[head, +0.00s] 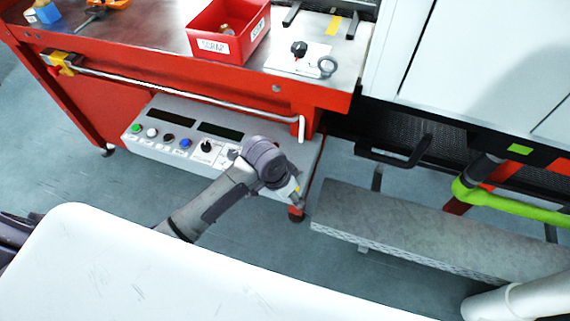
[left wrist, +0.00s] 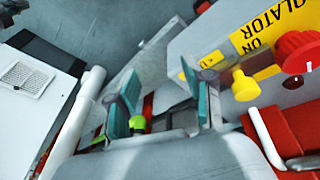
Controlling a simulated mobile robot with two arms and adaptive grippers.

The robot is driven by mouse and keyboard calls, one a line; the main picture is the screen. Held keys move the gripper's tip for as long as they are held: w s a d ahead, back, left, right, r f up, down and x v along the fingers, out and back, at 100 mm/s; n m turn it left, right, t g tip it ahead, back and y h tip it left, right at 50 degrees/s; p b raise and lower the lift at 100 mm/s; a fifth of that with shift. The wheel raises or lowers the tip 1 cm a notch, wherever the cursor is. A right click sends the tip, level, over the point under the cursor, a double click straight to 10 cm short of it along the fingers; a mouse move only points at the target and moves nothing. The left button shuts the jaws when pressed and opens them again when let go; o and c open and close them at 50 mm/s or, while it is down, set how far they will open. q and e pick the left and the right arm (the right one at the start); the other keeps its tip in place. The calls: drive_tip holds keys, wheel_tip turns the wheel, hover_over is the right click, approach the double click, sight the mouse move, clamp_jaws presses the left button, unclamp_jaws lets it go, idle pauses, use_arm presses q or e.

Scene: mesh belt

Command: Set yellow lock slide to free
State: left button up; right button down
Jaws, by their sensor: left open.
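A yellow block (head: 62,62) sits at the left end of the pale rail on the red bench's front. In the left wrist view a yellow knob (left wrist: 245,85) on a short stem stands beside a yellow isolator label (left wrist: 268,35) and a red knob (left wrist: 300,52). I cannot tell which yellow part is the lock slide, nor its setting. My left gripper (head: 296,197) is at the right end of the low control box, mostly hidden by its own wrist. In the left wrist view the gripper (left wrist: 163,103) is open and empty, with the yellow knob right of its fingers, apart.
The control box (head: 215,152) has several buttons and dark displays. The red bench (head: 130,40) carries a red scrap bin (head: 228,28) and a black knob (head: 299,48). A grey mesh-sided belt (head: 400,225) lies right of the gripper, with a lime tube (head: 515,205) beyond.

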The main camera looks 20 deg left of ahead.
use_arm(q)
drive_tip(key=w+a+r+m+g+y, duration=0.1)
drive_tip(key=w+a+r+m, duration=0.2)
drive_tip(key=r, duration=0.4)
drive_tip(key=w+a+r+g+y, duration=0.1)
drive_tip(key=w+a+r+y, duration=0.1)
drive_tip(key=w+r, duration=0.4)
drive_tip(key=f, duration=1.2)
drive_tip(key=shift+s+f, duration=0.1)
drive_tip(key=shift+s, duration=0.3)
drive_tip(key=shift+c, duration=0.4)
clamp_jaws()
drive_tip(key=shift+d, duration=0.1)
